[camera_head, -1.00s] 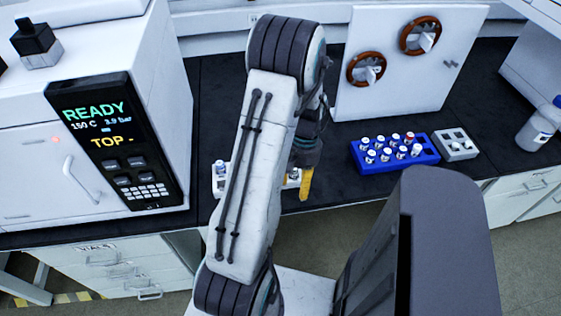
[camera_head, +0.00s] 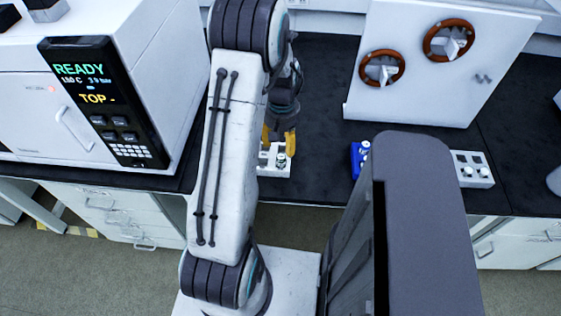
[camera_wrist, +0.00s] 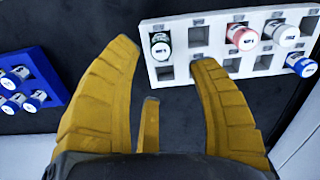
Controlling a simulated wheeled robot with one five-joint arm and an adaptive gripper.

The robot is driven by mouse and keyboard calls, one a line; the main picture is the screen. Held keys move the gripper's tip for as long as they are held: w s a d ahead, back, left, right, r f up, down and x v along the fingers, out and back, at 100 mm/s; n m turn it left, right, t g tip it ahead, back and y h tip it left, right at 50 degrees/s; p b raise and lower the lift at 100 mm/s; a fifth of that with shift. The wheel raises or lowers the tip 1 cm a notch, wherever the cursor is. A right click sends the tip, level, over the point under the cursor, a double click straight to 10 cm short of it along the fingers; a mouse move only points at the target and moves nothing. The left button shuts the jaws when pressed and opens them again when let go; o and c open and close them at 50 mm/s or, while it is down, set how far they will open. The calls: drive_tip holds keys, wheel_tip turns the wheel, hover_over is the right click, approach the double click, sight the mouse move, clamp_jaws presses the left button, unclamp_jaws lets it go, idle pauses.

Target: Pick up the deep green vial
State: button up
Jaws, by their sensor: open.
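In the head view my gripper (camera_head: 279,137) hangs just behind and above the rack.
The white rack also holds a red vial (camera_wrist: 242,38), a grey vial (camera_wrist: 284,33) and a blue vial (camera_wrist: 301,66). A blue rack (camera_wrist: 42,65) with several vials lies to the left.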

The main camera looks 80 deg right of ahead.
sight(281, 156)
drive_tip(key=shift+w+f+p, duration=0.1)
drive_tip(key=shift+f+p, duration=0.6)
drive_tip(key=shift+f, duration=3)
drive_tip(key=shift+c, duration=0.2)
clamp_jaws()
